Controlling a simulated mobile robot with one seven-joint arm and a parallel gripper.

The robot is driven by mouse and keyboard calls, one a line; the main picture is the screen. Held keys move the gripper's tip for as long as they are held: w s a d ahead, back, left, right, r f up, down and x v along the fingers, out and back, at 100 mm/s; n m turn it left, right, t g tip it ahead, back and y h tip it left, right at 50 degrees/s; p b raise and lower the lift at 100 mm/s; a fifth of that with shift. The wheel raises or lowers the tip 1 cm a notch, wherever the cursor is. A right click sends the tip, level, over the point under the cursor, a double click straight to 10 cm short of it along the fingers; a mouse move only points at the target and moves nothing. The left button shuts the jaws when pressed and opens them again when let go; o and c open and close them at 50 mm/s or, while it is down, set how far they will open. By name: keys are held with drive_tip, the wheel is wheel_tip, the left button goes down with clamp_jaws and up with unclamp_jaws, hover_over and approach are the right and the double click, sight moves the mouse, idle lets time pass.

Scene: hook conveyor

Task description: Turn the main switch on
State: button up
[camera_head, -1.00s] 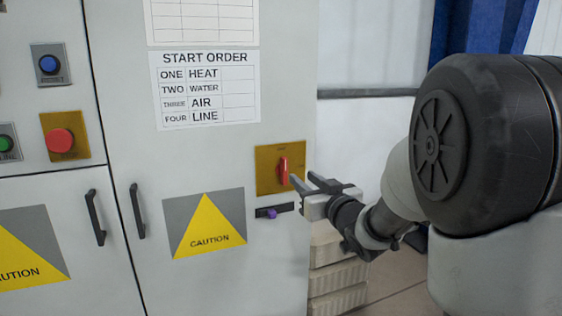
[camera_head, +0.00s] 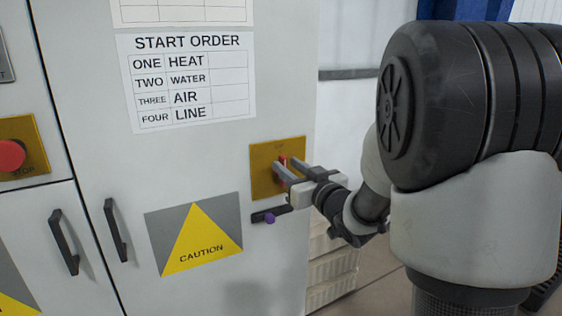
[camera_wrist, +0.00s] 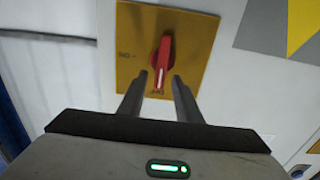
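The main switch is a red rotary handle (camera_head: 283,160) on a yellow plate (camera_head: 262,176) on the grey cabinet. In the wrist view the red handle (camera_wrist: 164,58) has a white line pointing at a label that seems to read OFF, upside down; an ON mark is at the plate's left. My gripper (camera_head: 287,166) is open at the switch. In the wrist view my gripper's fingertips (camera_wrist: 160,80) lie either side of the handle's lower end, with gaps visible. I cannot tell whether they touch it. In the head view the fingers hide part of the handle.
A purple knob (camera_head: 269,218) on a dark bar sits just below the plate. A caution sign (camera_head: 195,235), a START ORDER sheet (camera_head: 187,82) and door handles (camera_head: 115,230) are on the cabinet. A red stop button (camera_head: 10,155) is at far left. Stacked pale crates (camera_head: 332,265) stand right of the cabinet.

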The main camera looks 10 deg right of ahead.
drive_tip(key=shift+w, duration=0.2)
clamp_jaws()
drive_tip(key=shift+m, duration=0.3)
drive_tip(key=m+p, duration=0.2)
drive_tip(key=m, duration=0.3)
drive_tip(key=d+f+m+p, duration=0.1)
drive_tip(key=m+p, duration=0.1)
drive_tip(key=m, duration=0.4)
drive_tip(key=d+f+m+p, duration=0.1)
drive_tip(key=m+p, duration=0.1)
drive_tip(key=m, duration=0.4)
drive_tip(key=shift+w+d+f, duration=0.1)
drive_tip(key=shift+w+d, duration=0.05)
drive_tip(key=shift+w, duration=0.25)
drive_tip(key=shift+m, duration=0.3)
